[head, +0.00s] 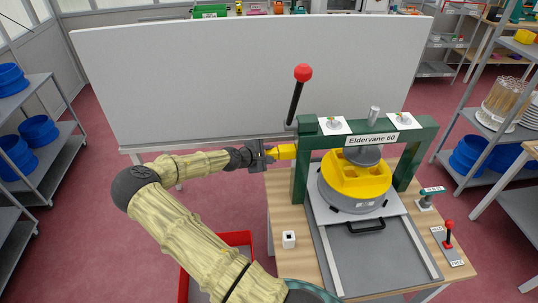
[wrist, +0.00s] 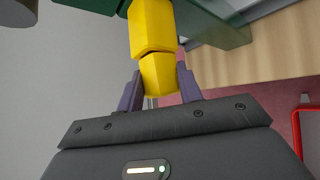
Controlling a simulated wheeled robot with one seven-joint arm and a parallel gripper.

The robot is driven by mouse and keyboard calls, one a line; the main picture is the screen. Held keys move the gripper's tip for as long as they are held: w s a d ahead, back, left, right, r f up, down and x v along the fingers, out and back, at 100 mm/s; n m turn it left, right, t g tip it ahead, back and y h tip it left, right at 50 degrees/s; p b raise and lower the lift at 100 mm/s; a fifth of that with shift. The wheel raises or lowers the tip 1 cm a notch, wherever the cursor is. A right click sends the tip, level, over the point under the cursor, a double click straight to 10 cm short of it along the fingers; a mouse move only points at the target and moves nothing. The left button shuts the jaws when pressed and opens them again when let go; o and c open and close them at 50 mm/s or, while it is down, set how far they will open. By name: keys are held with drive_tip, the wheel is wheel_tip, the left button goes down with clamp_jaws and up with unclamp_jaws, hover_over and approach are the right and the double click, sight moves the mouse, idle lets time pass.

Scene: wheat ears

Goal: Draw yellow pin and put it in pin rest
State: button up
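The yellow pin (head: 286,152) sticks out sideways from the left post of the green press frame (head: 300,178), labelled "Eldervane 60". My gripper (head: 267,153) is at the pin's outer end, left of the post. In the wrist view, the pin (wrist: 153,28) reaches from the green frame down between my two fingers (wrist: 160,85), which are close against its sides. How far the pin sits in the post is hidden. A small white block with a dark hole (head: 288,240) stands on the wooden table left of the press; I cannot tell whether it is the pin rest.
A yellow mould (head: 356,180) sits on a round grey base under the press. A red-knobbed lever (head: 297,95) rises above the left post. A red bin (head: 236,239) is below my arm.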

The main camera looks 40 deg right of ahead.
drive_tip(key=shift+o, duration=1.2)
clamp_jaws()
drive_tip(key=shift+w+a, duration=0.4)
drive_tip(key=shift+a, duration=0.1)
drive_tip(key=shift+o, duration=1)
unclamp_jaws()
clamp_jaws()
drive_tip(key=w+a+b, duration=0.1)
drive_tip(key=w+a, duration=0.2)
drive_tip(key=a, duration=0.3)
drive_tip(key=shift+w, duration=0.25)
